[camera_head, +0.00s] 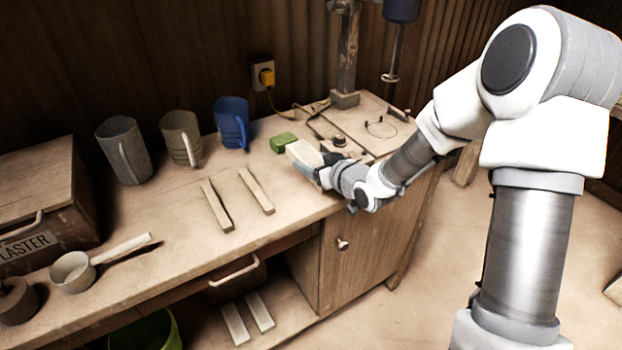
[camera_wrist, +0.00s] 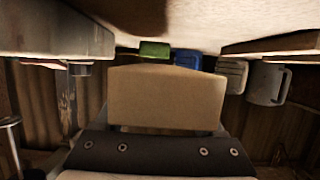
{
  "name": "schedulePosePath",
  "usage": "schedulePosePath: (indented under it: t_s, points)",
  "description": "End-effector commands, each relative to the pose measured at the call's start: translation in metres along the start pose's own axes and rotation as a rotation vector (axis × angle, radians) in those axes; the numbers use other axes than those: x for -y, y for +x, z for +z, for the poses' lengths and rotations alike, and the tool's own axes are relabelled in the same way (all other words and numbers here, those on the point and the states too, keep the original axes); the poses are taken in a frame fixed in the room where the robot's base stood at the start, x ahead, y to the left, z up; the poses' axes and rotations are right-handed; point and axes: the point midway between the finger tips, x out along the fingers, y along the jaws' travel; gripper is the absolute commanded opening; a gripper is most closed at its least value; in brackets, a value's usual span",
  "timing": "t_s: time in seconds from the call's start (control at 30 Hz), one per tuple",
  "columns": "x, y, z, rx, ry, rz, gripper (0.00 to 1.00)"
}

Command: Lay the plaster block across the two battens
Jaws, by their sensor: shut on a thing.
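The pale plaster block (camera_head: 303,152) is in my gripper (camera_head: 320,168), over the right part of the bench; its height above the top is hard to judge. In the wrist view the block (camera_wrist: 165,98) fills the middle as a tan slab, looking nearly level. My gripper is shut on it, and its fingers are partly hidden in the head view. Two pale battens, the left one (camera_head: 217,205) and the right one (camera_head: 257,190), lie roughly parallel on the bench, apart, to the left of my gripper. Nothing lies on them.
A green block (camera_head: 283,142) lies just behind the plaster block. A blue jug (camera_head: 231,122) and two greyer jugs stand along the back. A press with a post (camera_head: 348,60) stands at right. A ladle (camera_head: 75,270) lies at left. The bench around the battens is clear.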

Motion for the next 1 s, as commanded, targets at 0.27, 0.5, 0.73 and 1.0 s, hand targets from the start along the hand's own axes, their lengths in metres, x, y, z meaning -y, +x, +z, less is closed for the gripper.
schedulePosePath:
  t_s: [0.27, 0.5, 0.73, 1.0]
  points:
    - [0.002, 0.012, 0.019, 0.000, 0.002, 0.000, 0.00]
    - [0.002, 0.019, 0.038, -0.002, -0.001, 0.001, 0.00]
    - [0.002, 0.020, 0.040, -0.003, -0.001, 0.001, 0.00]
    - [0.002, 0.020, 0.042, 0.000, 0.000, 0.001, 1.00]
